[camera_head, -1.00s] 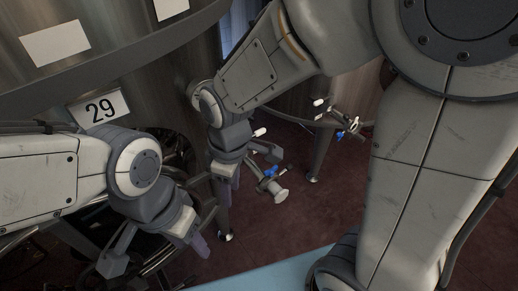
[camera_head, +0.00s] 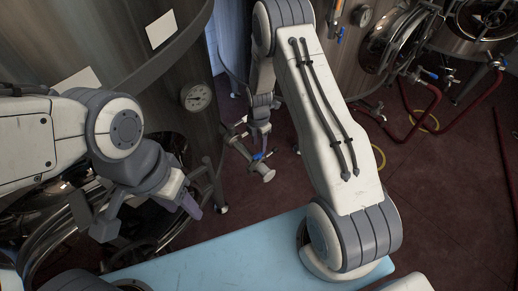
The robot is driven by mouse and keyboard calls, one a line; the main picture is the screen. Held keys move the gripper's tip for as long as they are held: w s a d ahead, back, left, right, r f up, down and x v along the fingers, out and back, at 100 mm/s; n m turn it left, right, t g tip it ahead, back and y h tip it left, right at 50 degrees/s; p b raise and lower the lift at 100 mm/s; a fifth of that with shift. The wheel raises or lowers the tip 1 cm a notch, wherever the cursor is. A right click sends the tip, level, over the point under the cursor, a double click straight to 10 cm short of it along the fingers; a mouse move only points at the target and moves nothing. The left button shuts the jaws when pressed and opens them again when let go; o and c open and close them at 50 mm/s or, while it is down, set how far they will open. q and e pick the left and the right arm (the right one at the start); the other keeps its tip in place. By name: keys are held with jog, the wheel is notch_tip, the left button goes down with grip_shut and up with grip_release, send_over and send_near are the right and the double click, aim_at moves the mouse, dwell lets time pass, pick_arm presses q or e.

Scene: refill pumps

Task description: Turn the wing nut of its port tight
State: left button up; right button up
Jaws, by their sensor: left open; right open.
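A steel outlet port (camera_head: 267,174) with a blue valve handle (camera_head: 263,156) sticks out low from the tank, left of centre. I cannot make out a wing nut on it. My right gripper (camera_head: 260,133) is just above this port, pointing down and small in view; its fingertips are hard to tell apart from the fittings, and I cannot tell if it touches them. My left gripper (camera_head: 150,214) is open and empty, its two fingers spread wide in front of a round steel hatch (camera_head: 50,238) that the arm partly hides.
A large steel tank (camera_head: 120,40) with a dial gauge (camera_head: 196,96) fills the upper left. More tanks with hatches (camera_head: 392,35) and red hoses (camera_head: 424,118) stand at the upper right. The dark red floor (camera_head: 445,185) is open at the right.

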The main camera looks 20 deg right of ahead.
aim_at(259, 153)
jog(key=shift+f+p, duration=0.7)
jog(key=shift+f, duration=2.05)
jog(key=shift+c, duration=0.3)
grip_shut()
